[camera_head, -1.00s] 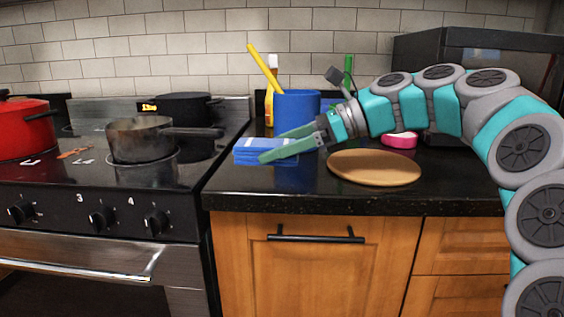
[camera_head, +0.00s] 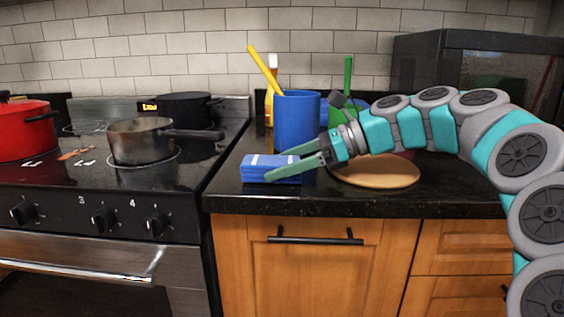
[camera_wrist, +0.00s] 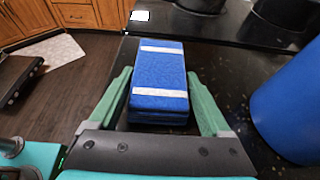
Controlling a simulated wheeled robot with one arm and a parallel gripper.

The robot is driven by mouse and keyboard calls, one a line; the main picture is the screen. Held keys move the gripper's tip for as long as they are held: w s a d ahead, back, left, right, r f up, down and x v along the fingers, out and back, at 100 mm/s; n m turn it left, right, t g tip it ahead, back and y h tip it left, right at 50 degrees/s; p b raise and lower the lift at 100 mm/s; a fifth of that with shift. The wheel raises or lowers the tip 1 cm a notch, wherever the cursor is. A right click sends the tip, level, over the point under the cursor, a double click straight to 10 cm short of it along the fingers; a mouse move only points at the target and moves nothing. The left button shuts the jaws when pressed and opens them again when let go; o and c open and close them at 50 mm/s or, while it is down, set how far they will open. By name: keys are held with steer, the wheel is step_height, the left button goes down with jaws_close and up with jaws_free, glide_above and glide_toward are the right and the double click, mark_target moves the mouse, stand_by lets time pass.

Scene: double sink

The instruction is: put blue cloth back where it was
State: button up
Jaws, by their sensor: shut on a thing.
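The blue cloth (camera_head: 258,172) is a folded block with two white stripes. It is low over the black counter, left of the round wooden board and near the stove side. I cannot tell for sure whether its underside touches the counter. My gripper (camera_head: 274,168) has its green fingers on either side of the cloth and is shut on it. In the wrist view the cloth (camera_wrist: 158,78) lies lengthwise between the two fingers (camera_wrist: 160,92), and its far end sticks out beyond their tips.
A blue cup (camera_head: 297,118) with a yellow utensil stands just behind. A round wooden board (camera_head: 375,175) lies to the right, partly under my arm. The stove (camera_head: 120,190) with a grey pan (camera_head: 140,143) is left. The counter's front edge (camera_head: 300,208) is close.

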mark_target(292, 161)
steer(key=shift+f, duration=0.15)
steer(key=o, duration=1.2)
steer(key=shift+c, duration=0.2)
steer(key=shift+f, duration=0.15)
steer(key=shift+f+b, duration=0.3)
steer(key=shift+b, duration=0.9)
steer(key=v, duration=0.3)
steer(key=r+p+v, duration=0.1)
steer(key=v, duration=0.3)
steer(key=shift+s+d+r, duration=0.15)
steer(key=shift+d, duration=0.2)
steer(key=shift+s, duration=0.1)
